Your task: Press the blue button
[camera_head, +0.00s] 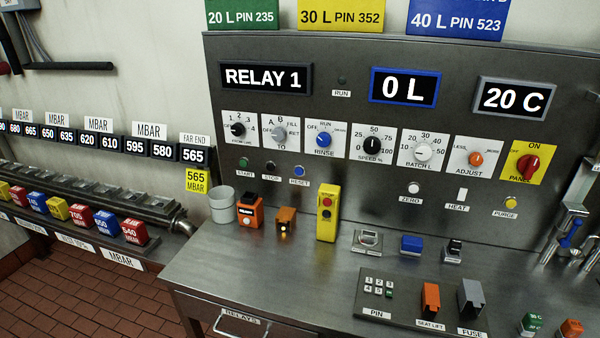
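A small round blue button (299,171) sits on the grey upright panel above a label reading RESET. It is to the right of a dark button (271,166) labelled STOP and a green button (244,162) labelled START. A blue block-shaped item (411,244) also stands on the metal bench; whether it has a button is too small to tell. Neither of my grippers is in view, and nothing covers the blue button.
The metal bench (230,270) holds a white cup (222,205), an orange box (250,210), a yellow control box (327,213) and a keypad plate (378,287). Knobs line the panel above the buttons. Metal fittings with a blue handle (571,232) stand at the right. The bench's front left is clear.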

